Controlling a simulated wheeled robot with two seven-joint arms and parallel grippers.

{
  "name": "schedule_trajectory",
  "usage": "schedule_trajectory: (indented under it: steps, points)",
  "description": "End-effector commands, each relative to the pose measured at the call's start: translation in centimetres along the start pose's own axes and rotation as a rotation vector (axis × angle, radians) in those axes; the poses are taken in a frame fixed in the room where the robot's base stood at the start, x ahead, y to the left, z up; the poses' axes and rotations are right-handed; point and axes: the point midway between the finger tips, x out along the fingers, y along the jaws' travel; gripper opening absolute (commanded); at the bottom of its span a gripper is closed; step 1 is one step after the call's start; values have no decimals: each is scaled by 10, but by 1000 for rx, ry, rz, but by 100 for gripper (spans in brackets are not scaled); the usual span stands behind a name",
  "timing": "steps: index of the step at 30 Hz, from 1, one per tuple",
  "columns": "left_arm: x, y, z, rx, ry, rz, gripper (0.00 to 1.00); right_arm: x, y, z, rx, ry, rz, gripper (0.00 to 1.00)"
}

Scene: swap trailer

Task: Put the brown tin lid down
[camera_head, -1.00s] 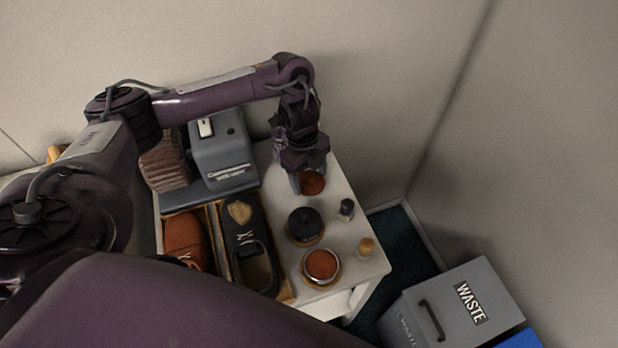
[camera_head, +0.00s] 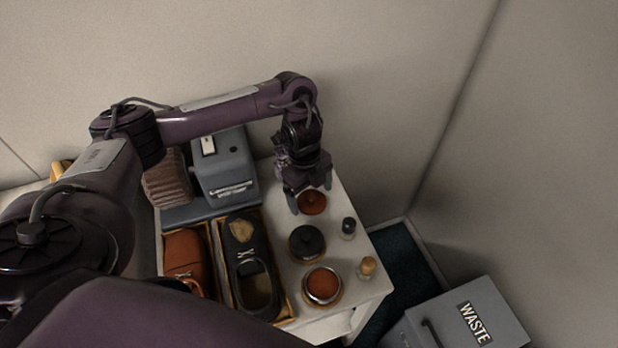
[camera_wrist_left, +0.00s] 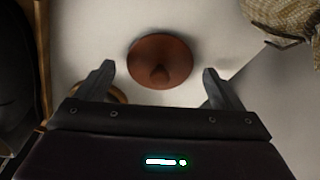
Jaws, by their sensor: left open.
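The brown tin lid (camera_head: 312,203) lies on the white table top (camera_head: 338,272), near its back right part. In the left wrist view the lid (camera_wrist_left: 160,60) is a round reddish-brown disc with a small knob, lying just beyond my fingertips. My left gripper (camera_head: 309,198) is open above and beside the lid, with one finger on each side and nothing between them; it also shows in the left wrist view (camera_wrist_left: 158,80). An open tin with brown contents (camera_head: 322,286) stands at the table's front. A tin with a black lid (camera_head: 306,243) stands between them. My right gripper is not in view.
A small dark-capped bottle (camera_head: 348,228) and a tan-topped one (camera_head: 367,267) stand near the right edge. Trays with a brown shoe (camera_head: 184,256) and a black shoe (camera_head: 241,232) lie left, before a grey machine (camera_head: 224,165). A grey WASTE bin (camera_head: 470,310) stands lower right.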

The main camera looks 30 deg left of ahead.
Motion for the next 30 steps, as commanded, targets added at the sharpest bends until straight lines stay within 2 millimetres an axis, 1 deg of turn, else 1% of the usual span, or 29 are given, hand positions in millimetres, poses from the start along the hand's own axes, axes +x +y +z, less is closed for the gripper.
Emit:
schedule_trajectory:
  steps: [1,9,12,15,18,21,30]
  points:
    - [-12,-1,0,0,-2,-4,89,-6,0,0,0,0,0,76]
    - [-71,-2,1,1,-5,-6,89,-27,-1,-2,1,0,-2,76]
    - [-90,-1,0,0,-3,-5,89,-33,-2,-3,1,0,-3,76]
    - [-104,-1,0,0,-2,-3,89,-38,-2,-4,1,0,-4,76]
    - [-112,0,0,1,-2,-2,89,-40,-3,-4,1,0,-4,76]
    - [-116,0,0,0,-1,-1,89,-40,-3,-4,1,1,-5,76]
    - [-117,0,0,-1,0,-1,89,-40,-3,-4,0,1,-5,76]
